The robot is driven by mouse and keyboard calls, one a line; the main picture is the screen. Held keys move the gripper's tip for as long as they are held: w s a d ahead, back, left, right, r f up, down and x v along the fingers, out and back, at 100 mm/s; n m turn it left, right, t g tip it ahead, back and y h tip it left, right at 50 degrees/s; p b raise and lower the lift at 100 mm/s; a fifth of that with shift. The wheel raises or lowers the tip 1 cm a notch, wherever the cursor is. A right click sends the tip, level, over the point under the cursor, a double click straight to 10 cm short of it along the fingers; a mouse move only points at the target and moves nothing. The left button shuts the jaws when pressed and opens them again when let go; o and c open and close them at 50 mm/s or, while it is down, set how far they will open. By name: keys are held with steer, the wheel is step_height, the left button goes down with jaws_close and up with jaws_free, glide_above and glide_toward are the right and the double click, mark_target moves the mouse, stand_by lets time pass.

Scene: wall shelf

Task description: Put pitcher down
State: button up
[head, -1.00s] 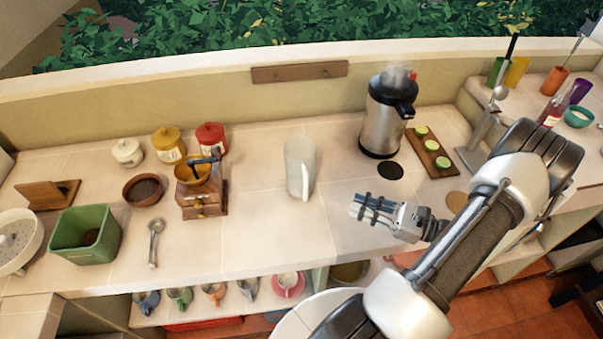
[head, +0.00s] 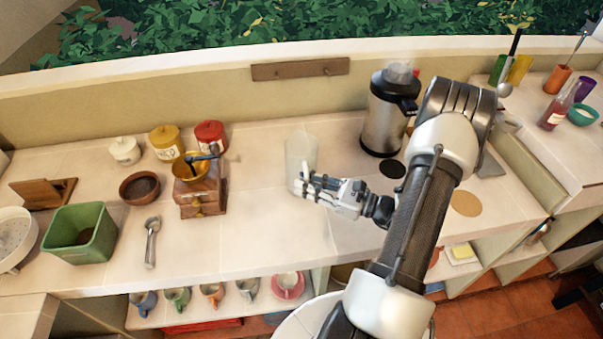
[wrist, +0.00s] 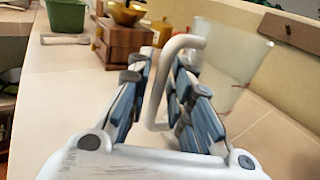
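The pale, translucent pitcher (head: 301,152) stands upright on the tiled counter (head: 255,232), left of the steel coffee machine. Its body also shows at the right in the wrist view (wrist: 228,62). My gripper (head: 303,187) is at the pitcher's handle, on its front side. In the wrist view the white handle (wrist: 158,88) runs between the two blue-grey fingers of my gripper (wrist: 165,65). Gaps show between the fingers and the handle, so the gripper looks open around it. The pitcher's lower part is partly hidden by the gripper in the head view.
A wooden coffee grinder (head: 203,188) stands left of the pitcher, with a brown bowl (head: 141,187) beyond. The coffee machine (head: 385,115) stands to the right, near a black disc (head: 392,169). Counter in front of the pitcher is clear. Cups hang or stand below the front edge.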

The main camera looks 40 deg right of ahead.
steer(key=shift+w+a, duration=0.1)
steer(key=shift+w, duration=0.15)
steer(key=shift+c, duration=0.4)
jaws_close()
